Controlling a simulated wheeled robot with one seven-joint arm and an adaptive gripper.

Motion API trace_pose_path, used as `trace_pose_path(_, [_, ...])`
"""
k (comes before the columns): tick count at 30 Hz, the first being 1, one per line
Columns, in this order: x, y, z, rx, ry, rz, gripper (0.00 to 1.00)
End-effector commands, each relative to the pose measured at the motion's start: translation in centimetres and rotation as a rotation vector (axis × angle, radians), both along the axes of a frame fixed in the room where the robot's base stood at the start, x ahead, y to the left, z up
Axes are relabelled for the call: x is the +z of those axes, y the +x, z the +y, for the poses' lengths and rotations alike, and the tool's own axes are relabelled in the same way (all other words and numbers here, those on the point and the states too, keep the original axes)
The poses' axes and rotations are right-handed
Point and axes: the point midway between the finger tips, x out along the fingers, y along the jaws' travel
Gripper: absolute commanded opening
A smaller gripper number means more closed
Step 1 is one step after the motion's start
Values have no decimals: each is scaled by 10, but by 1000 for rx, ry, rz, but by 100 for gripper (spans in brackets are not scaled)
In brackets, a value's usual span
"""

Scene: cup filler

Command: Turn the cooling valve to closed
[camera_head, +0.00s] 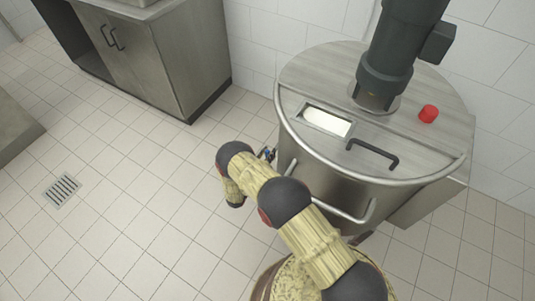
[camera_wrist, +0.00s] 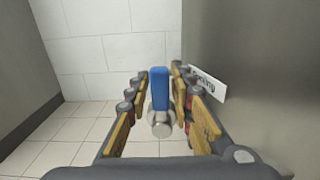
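The valve has a blue lever handle (camera_wrist: 160,88) above a round metal body (camera_wrist: 161,124). In the wrist view the handle stands upright, narrow side up. My gripper (camera_wrist: 158,75) is open, one finger on each side of the handle. A gap shows on the left; the right finger is closer to the handle, and I cannot tell if it touches. In the head view my gripper (camera_head: 267,154) is beside the tank's left side, and only a speck of blue shows there. My arm hides most of that spot.
A white label (camera_wrist: 208,84) with dark lettering, partly hidden by my right finger, is on the steel wall (camera_wrist: 260,70). The steel tank (camera_head: 300,163) has a lower rail handle (camera_head: 340,213). A steel cabinet (camera_head: 165,60) stands back left. The tiled floor left of my arm is clear, with a drain (camera_head: 61,190).

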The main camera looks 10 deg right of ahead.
Motion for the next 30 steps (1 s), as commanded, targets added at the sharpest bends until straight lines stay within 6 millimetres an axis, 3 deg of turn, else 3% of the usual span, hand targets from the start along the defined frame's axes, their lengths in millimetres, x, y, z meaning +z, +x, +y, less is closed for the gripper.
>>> trace_pose_path(11, [0, 0, 0, 0, 0, 0, 0])
trace_pose_path(30, [0, 0, 0, 0, -2, 2, 0])
